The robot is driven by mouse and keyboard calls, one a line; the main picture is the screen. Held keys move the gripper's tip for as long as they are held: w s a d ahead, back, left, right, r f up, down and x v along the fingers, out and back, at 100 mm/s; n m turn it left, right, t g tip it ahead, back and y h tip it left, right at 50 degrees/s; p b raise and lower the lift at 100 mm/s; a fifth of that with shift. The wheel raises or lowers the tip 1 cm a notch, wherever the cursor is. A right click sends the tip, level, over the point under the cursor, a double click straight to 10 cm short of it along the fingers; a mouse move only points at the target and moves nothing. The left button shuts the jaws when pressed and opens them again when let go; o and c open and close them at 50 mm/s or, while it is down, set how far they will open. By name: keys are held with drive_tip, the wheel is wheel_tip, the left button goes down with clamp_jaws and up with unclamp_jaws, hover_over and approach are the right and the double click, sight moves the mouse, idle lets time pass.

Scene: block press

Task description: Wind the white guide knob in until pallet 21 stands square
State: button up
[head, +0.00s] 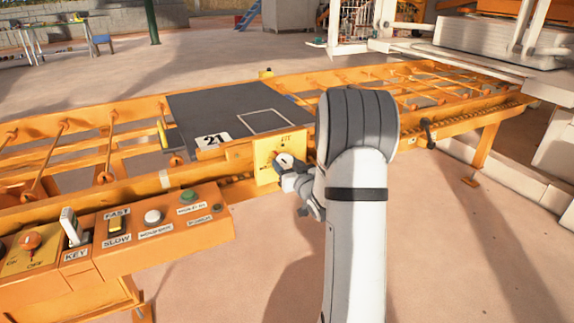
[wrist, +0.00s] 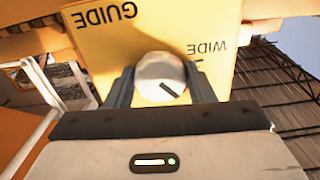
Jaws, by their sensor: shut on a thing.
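The white guide knob (wrist: 161,77) sits on a yellow plate marked GUIDE and WIDE in the wrist view, with a dark pointer line on its face. My gripper (wrist: 160,88) has one finger on each side of the knob and is shut on it. In the head view the knob (head: 285,160) shows at my gripper (head: 283,172), on the yellow plate (head: 266,163) with FIT at its top. Pallet 21 (head: 225,112), a dark flat board with a white "21" label, lies on the orange conveyor behind the plate. It looks turned relative to the rails.
The orange conveyor (head: 60,150) runs across the view. A control panel (head: 150,240) at the lower left carries a red-orange knob, a key switch, a FAST/SLOW switch and several buttons. A dark handle (head: 428,132) stands on the rail right of my arm. Open floor lies in front.

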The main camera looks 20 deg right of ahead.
drive_tip(key=shift+m, duration=1.3)
drive_tip(key=o, duration=0.9)
drive_tip(key=shift+o, duration=0.2)
drive_tip(key=s+p, duration=0.2)
drive_tip(key=s, duration=0.5)
drive_tip(key=shift+s, duration=0.4)
drive_tip(key=shift+d, duration=0.1)
